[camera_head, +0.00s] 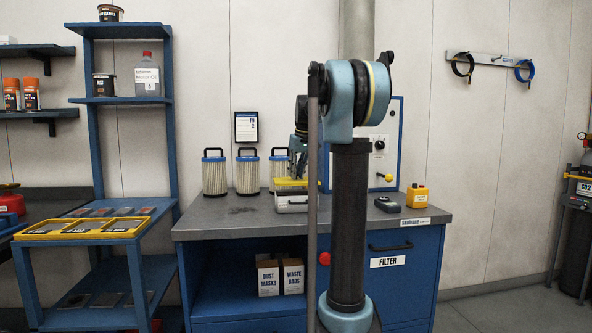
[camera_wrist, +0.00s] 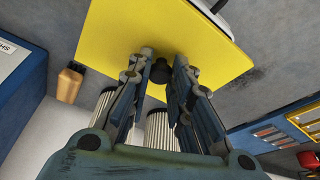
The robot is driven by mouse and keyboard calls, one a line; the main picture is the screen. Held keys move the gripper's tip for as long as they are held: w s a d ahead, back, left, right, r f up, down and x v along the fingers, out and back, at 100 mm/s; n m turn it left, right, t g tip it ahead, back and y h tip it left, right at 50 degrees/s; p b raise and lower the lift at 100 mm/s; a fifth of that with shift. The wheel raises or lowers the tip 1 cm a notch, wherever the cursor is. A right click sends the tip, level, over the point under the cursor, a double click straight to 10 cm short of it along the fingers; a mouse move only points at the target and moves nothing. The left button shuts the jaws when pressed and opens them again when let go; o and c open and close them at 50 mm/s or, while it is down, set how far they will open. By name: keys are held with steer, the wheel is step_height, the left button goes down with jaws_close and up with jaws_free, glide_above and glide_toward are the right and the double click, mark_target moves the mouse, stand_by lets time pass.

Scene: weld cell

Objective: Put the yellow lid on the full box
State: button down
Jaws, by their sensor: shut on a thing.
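The yellow lid is a flat square plate, seen in the head view (camera_head: 289,183) and large in the wrist view (camera_wrist: 118,42). My gripper (camera_head: 296,172) is over the lid, and its fingers (camera_wrist: 160,75) are shut on the lid's dark knob (camera_wrist: 159,71). A pale grey box (camera_head: 291,204) stands on the bench just below and in front of the lid in the head view. I cannot tell whether lid and box touch. A pale edged thing (camera_wrist: 210,8), possibly this box, shows past the lid's edge. The box's contents are hidden. My arm covers the right side of the lid area.
Several filter cartridges (camera_head: 215,174) stand at the back left of the grey bench (camera_head: 235,221). A small yellow container (camera_head: 417,197) and a dark device (camera_head: 387,204) are at the right. A yellow tray (camera_head: 84,229) lies on the left rack. The bench's front left is clear.

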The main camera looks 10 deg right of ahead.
mark_target(297, 180)
steer(key=shift+f, duration=1.85)
steer(key=shift+s+f, duration=0.1)
steer(key=shift+f, duration=0.05)
stand_by(1.0)
steer(key=c, duration=0.9)
jaws_free()
steer(key=shift+r, duration=3.55)
